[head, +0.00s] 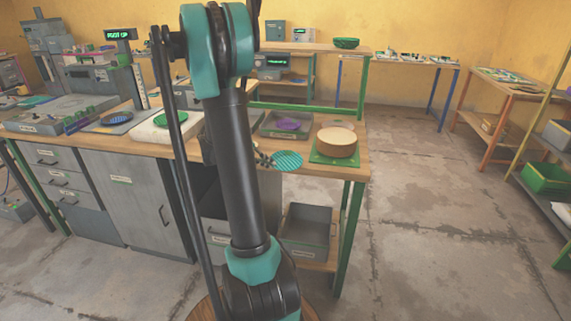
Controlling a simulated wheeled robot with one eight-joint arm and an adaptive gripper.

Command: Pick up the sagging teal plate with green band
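A teal plate (287,160) with a ribbed or striped face shows at the bench's front edge, just right of my arm. A green band on it cannot be made out at this size. My gripper (266,160) is at the plate's left edge, partly hidden behind my arm. Its fingertips appear to meet the plate's rim, but I cannot tell whether they are closed on it. I also cannot tell whether the plate rests on the bench or is held above it.
The wooden bench (352,170) also holds a grey tray (270,132) with a purple plate (288,124), a round tan block (336,142) on a green mat (318,158), a green plate (171,118) and a blue plate (116,118). Open floor lies right.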

